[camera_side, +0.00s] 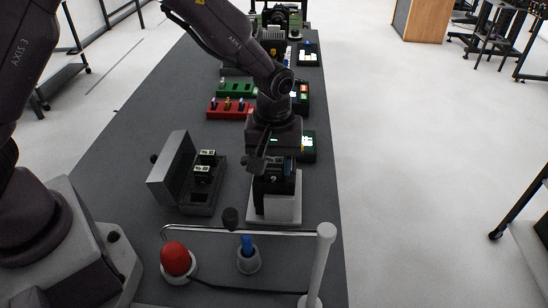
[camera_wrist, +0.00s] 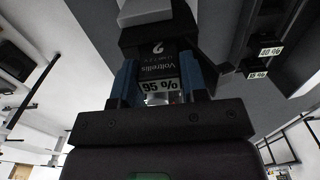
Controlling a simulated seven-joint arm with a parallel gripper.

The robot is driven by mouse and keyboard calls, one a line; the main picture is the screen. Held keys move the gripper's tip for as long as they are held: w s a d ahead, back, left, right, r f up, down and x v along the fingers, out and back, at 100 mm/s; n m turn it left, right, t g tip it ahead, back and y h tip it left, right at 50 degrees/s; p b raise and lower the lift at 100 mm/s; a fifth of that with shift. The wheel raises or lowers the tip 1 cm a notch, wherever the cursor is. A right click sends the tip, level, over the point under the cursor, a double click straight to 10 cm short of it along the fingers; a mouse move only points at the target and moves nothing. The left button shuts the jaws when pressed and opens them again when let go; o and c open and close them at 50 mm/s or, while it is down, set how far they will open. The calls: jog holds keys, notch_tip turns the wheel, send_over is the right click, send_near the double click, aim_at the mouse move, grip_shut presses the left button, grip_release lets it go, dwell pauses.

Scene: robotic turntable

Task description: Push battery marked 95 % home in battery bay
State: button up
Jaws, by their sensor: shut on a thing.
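The battery marked 95 % (camera_wrist: 165,70) is dark with a white label and sits between the two blue fingers of my gripper (camera_wrist: 160,85) in the wrist view. My gripper is shut on it. In the side view my gripper (camera_side: 274,168) points down over the white battery bay (camera_side: 284,209), and the battery there is mostly hidden by the gripper. In the wrist view the battery's far end meets a pale part of the bay (camera_wrist: 146,12). How deep the battery sits in the bay cannot be told.
An open dark case (camera_side: 172,168) stands left of the bay with two labelled batteries (camera_side: 203,173) in it. A red button (camera_side: 176,259), a blue-topped stand (camera_side: 247,250) and a white rail (camera_side: 322,265) are in front. Red (camera_side: 229,108) and green racks stand behind.

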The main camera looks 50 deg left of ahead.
aim_at(276, 161)
jog(key=shift+f, duration=0.6)
jog(key=shift+r, duration=0.2)
jog(key=shift+r, duration=1.25)
jog(key=shift+f, duration=1.35)
dwell(0.4)
jog(key=o, duration=0.9)
jog(key=shift+f, duration=0.1)
jog(key=shift+o, duration=0.6)
jog(key=shift+s+a, duration=0.15)
jog(key=shift+a, duration=0.05)
notch_tip(276, 161, up, 13)
jog(key=shift+w+d, duration=0.2)
jog(key=shift+d, duration=0.15)
